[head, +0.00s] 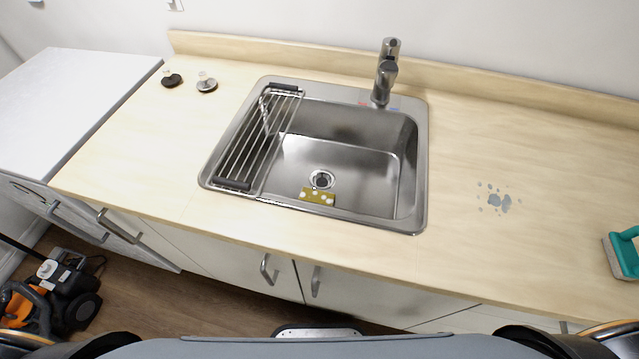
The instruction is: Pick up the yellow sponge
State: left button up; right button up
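The yellow sponge (318,196) lies in the steel sink (345,165), close to the front wall and just in front of the drain (322,179). It is a dull yellow block with several pale spots on it. Its front side is close to the sink's front rim, and I cannot tell whether part of it is hidden. Neither of my grippers is in view.
A wire rack (255,142) covers the sink's left side. A faucet (386,75) stands behind the sink. Blue-grey spots (496,199) mark the wooden counter (540,150) on the right. A teal-handled brush (624,252) is at the right edge. Two small stoppers (206,84) sit back left.

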aim_at(310, 194)
jog(key=j+z, duration=0.15)
jog(key=j, duration=0.3)
jog(key=k+j+z, duration=0.1)
jog(key=j, duration=0.3)
jog(key=k+j+z, duration=0.15)
jog(key=j, duration=0.25)
jog(key=j+z, duration=0.1)
jog(key=j, duration=0.35)
jog(key=k+j+z, duration=0.15)
jog(key=j, duration=0.25)
jog(key=k+j+z, duration=0.1)
jog(key=j, duration=0.25)
